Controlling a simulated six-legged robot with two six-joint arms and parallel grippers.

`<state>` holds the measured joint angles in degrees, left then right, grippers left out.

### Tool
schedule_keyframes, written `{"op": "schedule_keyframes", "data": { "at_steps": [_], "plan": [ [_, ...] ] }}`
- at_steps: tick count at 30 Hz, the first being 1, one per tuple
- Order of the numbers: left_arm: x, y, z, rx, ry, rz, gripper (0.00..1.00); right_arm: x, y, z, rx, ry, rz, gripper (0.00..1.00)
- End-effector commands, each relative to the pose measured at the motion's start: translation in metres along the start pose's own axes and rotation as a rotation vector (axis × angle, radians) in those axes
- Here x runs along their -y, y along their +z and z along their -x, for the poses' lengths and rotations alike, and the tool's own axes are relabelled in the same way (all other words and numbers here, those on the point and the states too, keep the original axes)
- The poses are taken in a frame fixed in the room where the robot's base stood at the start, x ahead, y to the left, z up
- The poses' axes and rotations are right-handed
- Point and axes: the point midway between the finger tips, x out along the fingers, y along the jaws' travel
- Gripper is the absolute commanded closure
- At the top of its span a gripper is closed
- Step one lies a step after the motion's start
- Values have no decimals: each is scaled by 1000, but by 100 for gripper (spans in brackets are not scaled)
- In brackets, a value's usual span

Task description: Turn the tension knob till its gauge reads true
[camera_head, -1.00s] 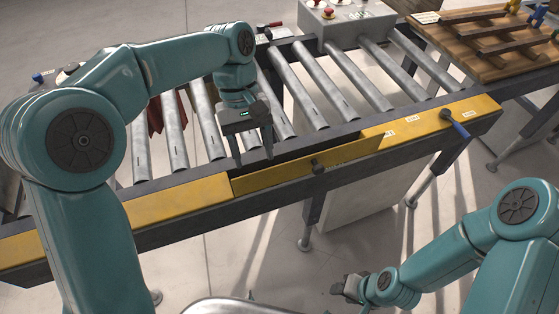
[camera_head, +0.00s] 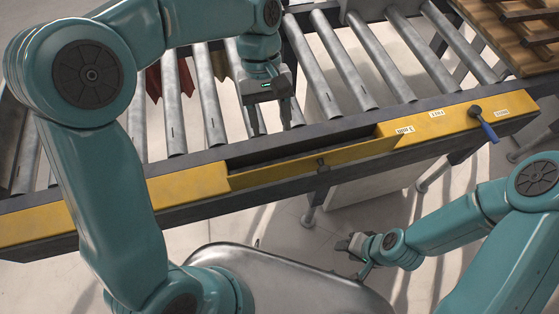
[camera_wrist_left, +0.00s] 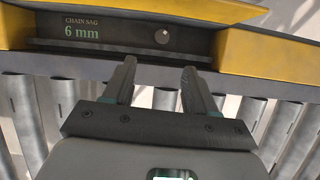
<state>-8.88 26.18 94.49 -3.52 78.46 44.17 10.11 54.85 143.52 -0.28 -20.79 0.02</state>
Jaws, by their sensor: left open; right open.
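In the left wrist view, a dark gauge panel (camera_wrist_left: 90,32) reads "CHAIN SAG 6 mm", with a small pale round spot (camera_wrist_left: 162,36) beside the text. My left gripper (camera_head: 272,120) is open and empty over the rollers, just behind the recess. Its fingers (camera_wrist_left: 158,68) point toward the panel, apart from it. My right gripper (camera_head: 350,243) is open, low in front of the conveyor, touching nothing visible.
A blue-handled lever (camera_head: 488,130) sits on the rail's right end beside several white labels (camera_head: 437,113). Metal rollers (camera_head: 345,60) fill the conveyor. A wooden rack (camera_head: 520,40) stands at the far right. Red cloth-like pieces (camera_head: 153,82) show between rollers. Floor in front is partly clear.

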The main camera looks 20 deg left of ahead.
Motion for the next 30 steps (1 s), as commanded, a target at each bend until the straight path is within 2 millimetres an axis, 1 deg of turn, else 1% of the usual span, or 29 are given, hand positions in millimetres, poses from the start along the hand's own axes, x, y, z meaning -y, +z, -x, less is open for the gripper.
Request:
{"op": "schedule_keyframes", "data": {
  "at_steps": [1, 3, 9, 12, 15, 18, 21, 29, 30],
  "plan": [
    [1, 1, -12, 4, -4, 1, 43, 0, 0, 1, 0, 0, 0, 57],
    [1, 2, -29, 5, -4, 1, 43, 1, 0, 2, 0, 0, 0, 57],
    [0, 2, -77, 6, -4, 1, 43, 2, 0, 6, 0, 0, 1, 57],
    [-1, 1, -97, 5, -4, 1, 43, 3, 0, 8, 0, 0, 0, 57],
    [-1, 0, -112, 3, -3, 1, 43, 3, 0, 9, 0, 0, 0, 57],
    [-2, -1, -122, 2, -2, 1, 43, 4, 0, 10, 0, 0, 1, 57],
    [-3, -2, -127, 1, -1, 1, 43, 4, 0, 10, 0, 0, 1, 57],
    [-3, -3, -128, 0, 0, 1, 43, 4, 0, 10, 0, 0, 1, 57],
    [-3, -3, -128, 0, 0, 1, 53, 4, 0, 10, 0, 0, 1, 57]
  ]
}}
